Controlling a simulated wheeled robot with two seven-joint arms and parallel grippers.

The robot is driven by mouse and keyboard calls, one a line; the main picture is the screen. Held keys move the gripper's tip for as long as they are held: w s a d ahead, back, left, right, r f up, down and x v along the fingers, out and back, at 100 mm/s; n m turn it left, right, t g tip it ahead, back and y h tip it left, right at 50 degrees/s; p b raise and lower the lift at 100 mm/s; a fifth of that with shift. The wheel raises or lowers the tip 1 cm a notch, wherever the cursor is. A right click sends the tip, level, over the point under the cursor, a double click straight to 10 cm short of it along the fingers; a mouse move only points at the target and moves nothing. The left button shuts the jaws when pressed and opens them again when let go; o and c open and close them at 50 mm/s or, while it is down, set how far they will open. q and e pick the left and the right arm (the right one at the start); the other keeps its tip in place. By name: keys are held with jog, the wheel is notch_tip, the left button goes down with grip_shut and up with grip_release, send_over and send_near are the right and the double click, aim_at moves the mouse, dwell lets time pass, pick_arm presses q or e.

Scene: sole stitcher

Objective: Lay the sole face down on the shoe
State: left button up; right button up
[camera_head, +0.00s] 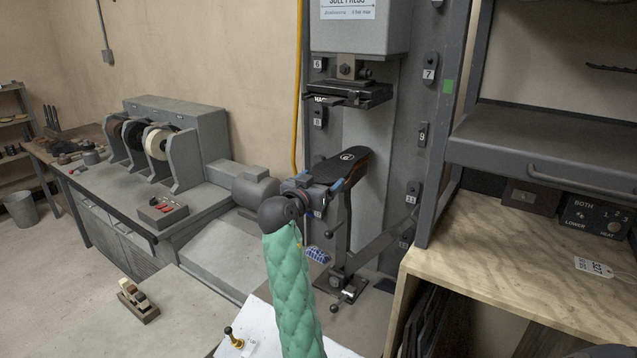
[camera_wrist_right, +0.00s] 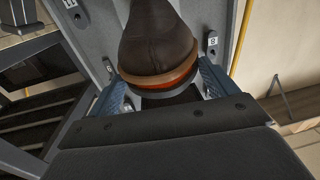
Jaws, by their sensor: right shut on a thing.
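My right gripper (camera_head: 318,192) has blue fingers, at the end of the arm in a green padded sleeve. It is shut on the black sole (camera_head: 347,162), which has a circled number on its upper face. In the right wrist view the gripper (camera_wrist_right: 165,90) has one finger on each side of the sole's dark edge (camera_wrist_right: 170,90). The brown leather shoe (camera_wrist_right: 158,38) has a tan rim, with an orange band between it and the sole. In the head view the sole is over the jack post below the press. I cannot tell whether sole and shoe touch all along. My left gripper is not in view.
The press head (camera_head: 348,94) hangs above the sole. The post (camera_head: 342,225) stands close by the gripper. A grinding machine (camera_head: 180,140) is at the left. A wooden bench (camera_head: 510,245) and a grey cabinet (camera_head: 545,150) are at the right.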

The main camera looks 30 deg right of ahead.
jog(key=shift+d, duration=0.1)
jog(key=shift+s+a+r, duration=0.15)
jog(key=shift+a, duration=0.15)
jog(key=shift+d, duration=0.15)
jog(key=shift+a+f+b, duration=0.2)
jog(key=shift+f+b, duration=0.15)
jog(key=shift+b, duration=0.45)
dwell(0.4)
jog(key=o, duration=1.3)
jog(key=shift+o, duration=0.2)
jog(key=shift+a, duration=0.1)
